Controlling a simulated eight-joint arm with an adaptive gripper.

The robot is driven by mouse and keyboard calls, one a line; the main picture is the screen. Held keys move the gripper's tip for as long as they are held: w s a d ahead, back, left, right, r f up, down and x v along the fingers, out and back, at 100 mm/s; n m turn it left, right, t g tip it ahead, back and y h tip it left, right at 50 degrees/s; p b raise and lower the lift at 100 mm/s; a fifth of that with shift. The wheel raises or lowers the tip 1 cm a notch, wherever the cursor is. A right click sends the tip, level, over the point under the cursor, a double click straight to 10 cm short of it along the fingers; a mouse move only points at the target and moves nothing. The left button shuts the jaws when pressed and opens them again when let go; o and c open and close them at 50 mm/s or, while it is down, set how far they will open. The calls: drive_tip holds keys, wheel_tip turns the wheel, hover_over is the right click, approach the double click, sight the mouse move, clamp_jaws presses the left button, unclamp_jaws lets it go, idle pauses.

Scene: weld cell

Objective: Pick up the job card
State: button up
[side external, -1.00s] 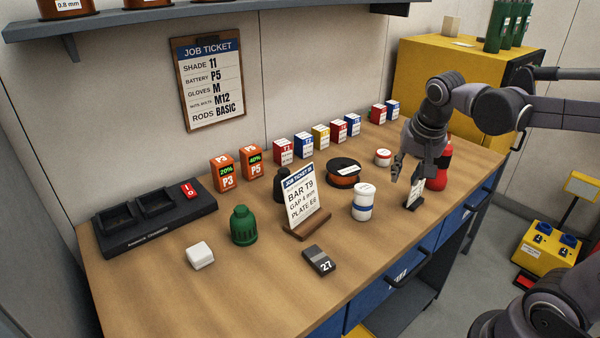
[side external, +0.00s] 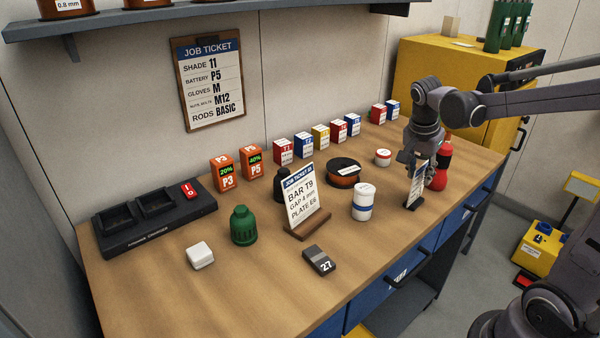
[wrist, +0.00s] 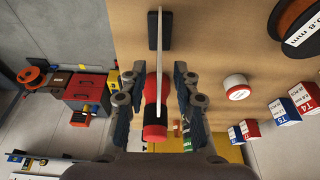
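A small white printed card (side external: 417,184) stands upright in a black base (side external: 413,204) near the right front of the workbench. In the wrist view the card (wrist: 160,50) shows edge-on as a thin pale strip above its dark base (wrist: 155,30). My gripper (side external: 416,166) is down at the card's upper part. In the wrist view my gripper (wrist: 156,85) is open, with one finger on each side of the card and gaps visible between. A larger job ticket (side external: 303,198) leans in a wooden stand left of it.
A red bottle (side external: 441,168) stands close behind my gripper. A white jar (side external: 362,202) is to its left, with a wire spool (side external: 344,172) and small round tub (side external: 383,157) farther back. Several small boxes line the wall.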

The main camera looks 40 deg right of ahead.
sight(418, 196)
drive_tip(key=shift+x, duration=2.7)
drive_tip(key=shift+d, duration=0.1)
clamp_jaws()
